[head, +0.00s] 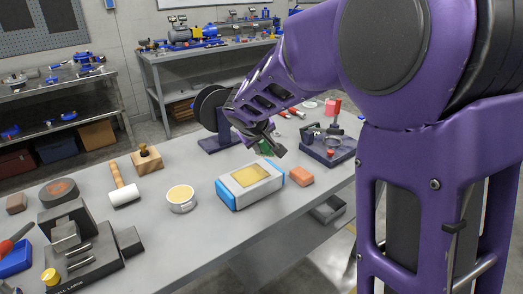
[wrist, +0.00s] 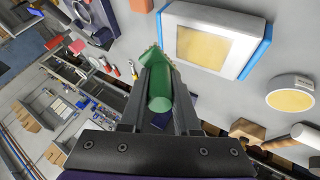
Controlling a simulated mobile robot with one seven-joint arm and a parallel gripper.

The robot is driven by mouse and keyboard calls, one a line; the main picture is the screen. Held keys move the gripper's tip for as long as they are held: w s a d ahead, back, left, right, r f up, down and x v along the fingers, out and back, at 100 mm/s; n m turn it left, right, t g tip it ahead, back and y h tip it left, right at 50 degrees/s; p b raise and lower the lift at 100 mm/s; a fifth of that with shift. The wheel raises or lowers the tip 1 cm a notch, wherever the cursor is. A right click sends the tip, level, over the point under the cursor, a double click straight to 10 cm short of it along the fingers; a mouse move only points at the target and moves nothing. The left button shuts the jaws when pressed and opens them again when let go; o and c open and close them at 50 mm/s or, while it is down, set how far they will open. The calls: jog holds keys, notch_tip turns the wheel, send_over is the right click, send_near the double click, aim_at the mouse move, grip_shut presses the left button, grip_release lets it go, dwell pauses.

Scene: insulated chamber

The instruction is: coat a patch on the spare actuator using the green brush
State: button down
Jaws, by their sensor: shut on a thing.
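The spare actuator appears to be the pale box with blue ends (head: 233,193) on the grey bench, with a yellow patch (head: 251,175) on its top. Both box (wrist: 225,15) and patch (wrist: 203,47) also show in the wrist view. My gripper (head: 272,150) is shut on the green brush (head: 268,147), above and just behind the box, apart from it. In the wrist view the green handle (wrist: 159,95) lies between my gripper's fingers (wrist: 160,85). The bristle end is hard to make out. A round white tin with yellow contents (head: 180,196) stands left of the box.
An orange block (head: 300,176) sits close right of the box. A mallet (head: 122,188), a wooden block with a knob (head: 147,160) and a dark fixture (head: 80,245) stand to the left. A black reel (head: 208,110) stands behind. Bare bench lies in front of the tin.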

jog(key=shift+f+b, duration=0.3)
jog(key=shift+f, duration=0.1)
jog(key=shift+r, duration=0.15)
